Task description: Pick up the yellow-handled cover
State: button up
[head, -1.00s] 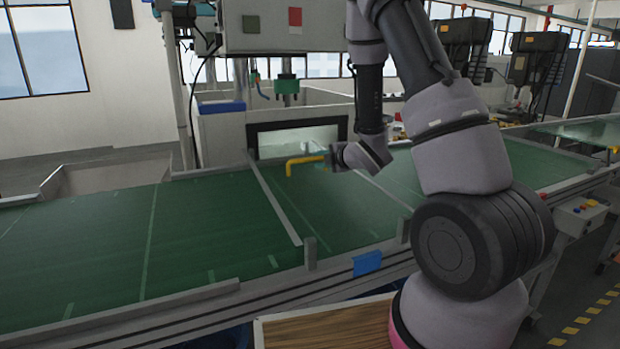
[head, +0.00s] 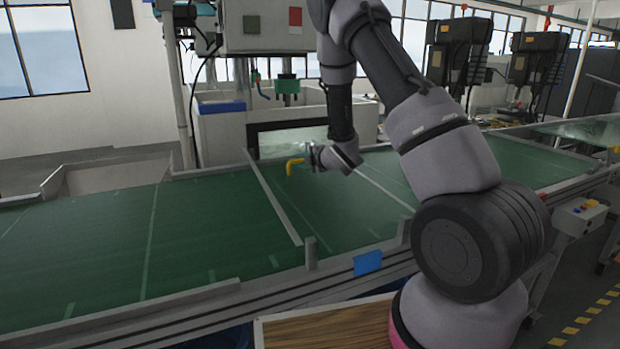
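The yellow handle (head: 293,166) of the cover shows just above the green conveyor belt, in front of the tank's opening. Its left, bent end is visible; its right part is hidden behind my gripper. I cannot make out the rest of the cover clearly. My gripper (head: 313,158) is at the handle's right side, overlapping it in the picture. The fingers are small and partly hidden by my wrist, so I cannot tell whether they are open, or whether they touch the handle.
The tank (head: 222,134) stands behind the belt, with a dark-framed opening showing a pale pane. The green belt (head: 100,225) is bare at the left. A metal divider strip (head: 274,205) crosses it. A wooden-topped surface (head: 330,325) lies in front.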

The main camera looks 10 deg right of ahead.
grip_shut()
jog(key=shift+r, duration=0.1)
dwell(1.2)
